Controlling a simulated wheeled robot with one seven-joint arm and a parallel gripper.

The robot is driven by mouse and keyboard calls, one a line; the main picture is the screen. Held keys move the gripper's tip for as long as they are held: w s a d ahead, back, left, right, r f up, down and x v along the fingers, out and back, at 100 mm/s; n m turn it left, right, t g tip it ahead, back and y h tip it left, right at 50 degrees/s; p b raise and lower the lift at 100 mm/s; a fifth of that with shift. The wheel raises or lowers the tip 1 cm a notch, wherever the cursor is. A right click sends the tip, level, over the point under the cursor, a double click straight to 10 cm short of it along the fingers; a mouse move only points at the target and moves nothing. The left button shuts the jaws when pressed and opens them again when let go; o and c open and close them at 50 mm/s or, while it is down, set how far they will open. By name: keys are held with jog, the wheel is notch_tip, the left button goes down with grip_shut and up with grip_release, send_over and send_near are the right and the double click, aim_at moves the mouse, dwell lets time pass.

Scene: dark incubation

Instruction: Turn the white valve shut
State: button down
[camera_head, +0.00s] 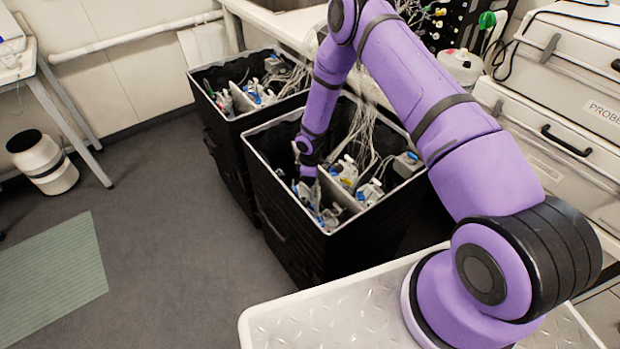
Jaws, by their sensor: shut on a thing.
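My purple arm reaches down into the nearer black crate (330,240). My gripper (310,188) is low at the crate's left side, beside a pale divider and among small bottles. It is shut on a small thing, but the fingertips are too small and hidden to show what. Several clear and white bottles with blue and white fittings (372,190) stand in this crate, with thin clear tubes rising from them. I cannot tell the white valve apart from the other pale fittings at this size.
A second black crate (222,125) with similar bottles stands behind, to the left. White cases (560,130) and a panel with coloured connectors are at the right. A white drum (42,165) stands at the left.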

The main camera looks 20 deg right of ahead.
jog(key=m, duration=0.4)
jog(key=shift+m, duration=2.2)
jog(key=c, duration=1.1)
grip_release()
notch_tip(320, 180, up, 11)
jog(key=shift+f, duration=0.1)
